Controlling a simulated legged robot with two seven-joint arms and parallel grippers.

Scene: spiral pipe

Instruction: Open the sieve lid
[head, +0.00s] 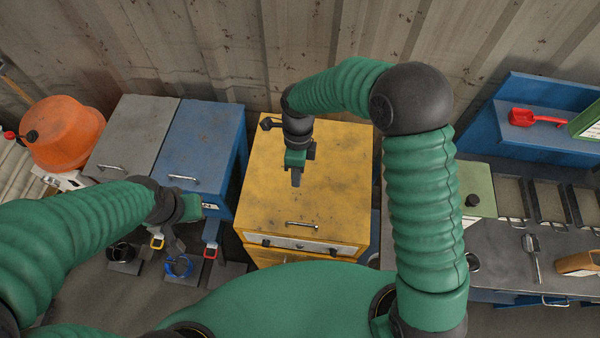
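A yellow box-shaped machine (265,195) stands in the middle of the head view. Its flat, scuffed top looks like a lid and lies level. A metal bar handle (302,224) is near the top's front edge. I cannot tell for sure that this is the sieve. My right gripper (296,180) points down over the middle of the yellow top, behind the handle and apart from it. Its fingers overlap, so its opening is unclear. My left gripper (176,243) is at the left, in front of a blue box, and its fingers are hard to make out.
Grey (135,130) and blue (200,140) boxes with handles stand left of the yellow one. An orange drum (66,133) is farther left. At the right, a workbench (500,265) holds trays, a tool and a red scoop (535,118) on a blue rack. A corrugated wall closes the back.

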